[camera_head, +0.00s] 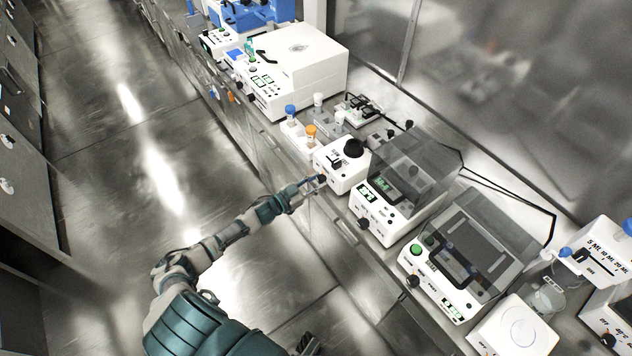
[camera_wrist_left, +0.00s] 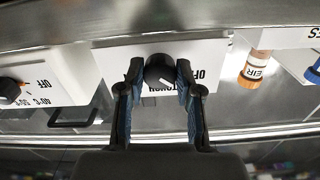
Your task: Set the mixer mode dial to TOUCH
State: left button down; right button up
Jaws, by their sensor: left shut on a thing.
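The mixer (camera_head: 336,172) is a small white box with a black round cup on top, on the bench in the head view. Its black mode dial (camera_wrist_left: 160,71) is on the front face in the left wrist view, where lettering shows upside down. OFF reads to the right of the dial and TOUCH, partly hidden, below it. My left gripper (camera_wrist_left: 160,79) is shut on the dial, one finger on each side; in the head view it (camera_head: 319,180) reaches the mixer's front. The dial's exact pointer direction is hard to tell. I make out no right gripper.
A clear-hooded balance (camera_head: 375,222) stands right of the mixer, with another hooded device (camera_head: 437,284) beyond. Bottles with orange (camera_head: 310,131) and blue (camera_head: 290,109) caps stand left. A heater-like device with a dial (camera_wrist_left: 36,85) is beside it in the wrist view. The aisle floor is clear.

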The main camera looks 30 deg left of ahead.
pick_arm(q)
jog(key=m, duration=0.4)
jog(key=shift+f+m, duration=0.1)
jog(key=shift+m, duration=0.2)
jog(key=m, duration=0.4)
jog(key=shift+s+f+m, duration=0.1)
jog(key=shift+m, duration=0.3)
jog(key=c, duration=0.9)
grip_release()
jog(key=shift+o, duration=0.7)
jog(key=shift+a, duration=0.1)
jog(key=v, duration=1.2)
